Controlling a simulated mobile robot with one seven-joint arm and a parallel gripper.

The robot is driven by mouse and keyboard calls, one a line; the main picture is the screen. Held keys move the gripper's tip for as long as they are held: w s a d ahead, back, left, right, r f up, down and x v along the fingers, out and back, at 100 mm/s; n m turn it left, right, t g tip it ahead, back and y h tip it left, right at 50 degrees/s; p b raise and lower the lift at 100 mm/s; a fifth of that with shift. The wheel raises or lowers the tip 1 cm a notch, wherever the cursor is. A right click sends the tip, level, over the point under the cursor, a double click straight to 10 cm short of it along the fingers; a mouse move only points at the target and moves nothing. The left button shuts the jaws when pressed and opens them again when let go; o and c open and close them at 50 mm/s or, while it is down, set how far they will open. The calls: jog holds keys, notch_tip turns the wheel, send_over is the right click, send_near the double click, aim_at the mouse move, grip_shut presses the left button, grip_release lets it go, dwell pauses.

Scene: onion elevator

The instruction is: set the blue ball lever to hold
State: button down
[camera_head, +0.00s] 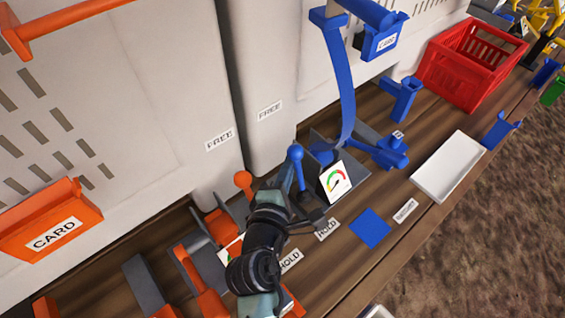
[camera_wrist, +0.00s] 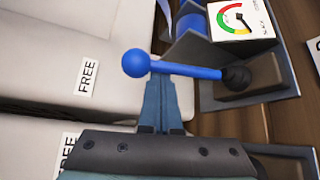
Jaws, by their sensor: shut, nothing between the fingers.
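The blue ball lever (camera_head: 296,156) stands roughly upright beside the gauge block (camera_head: 335,182). In the wrist view its blue ball (camera_wrist: 135,63) is at the FREE-label side, and its rod runs right to a dark pivot (camera_wrist: 238,77) on a grey plate. A HOLD label (camera_head: 327,230) lies on the bench on the near side; a FREE label (camera_head: 269,111) is on the white panel behind. My gripper (camera_wrist: 163,78) is shut and empty, its tips at the rod just beside the ball; I cannot tell if they touch. My wrist hides part of the lever's base in the head view.
An orange ball lever (camera_head: 243,180) and orange parts stand left of my arm. A curved blue bar (camera_head: 340,80) rises behind the gauge. A blue square (camera_head: 371,228), a white tray (camera_head: 448,167) and a red crate (camera_head: 470,65) are to the right.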

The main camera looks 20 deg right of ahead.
jog(key=shift+s+d+r+m+t, duration=0.15)
jog(key=shift+s+d, duration=0.1)
jog(key=shift+s, duration=0.4)
jog(key=shift+s+d+r+m+t, duration=0.1)
jog(key=shift+s+d+m+t, duration=0.1)
jog(key=shift+s, duration=0.4)
jog(key=shift+s+d+f+p, duration=0.2)
jog(key=shift+s+d, duration=0.1)
jog(key=shift+s, duration=0.5)
jog(key=shift+s+d+f+p, duration=0.1)
jog(key=shift+s+d+p, duration=0.15)
jog(key=shift+s, duration=0.55)
jog(key=shift+r, duration=0.15)
notch_tip(320, 180, up, 10)
jog(key=p, duration=0.1)
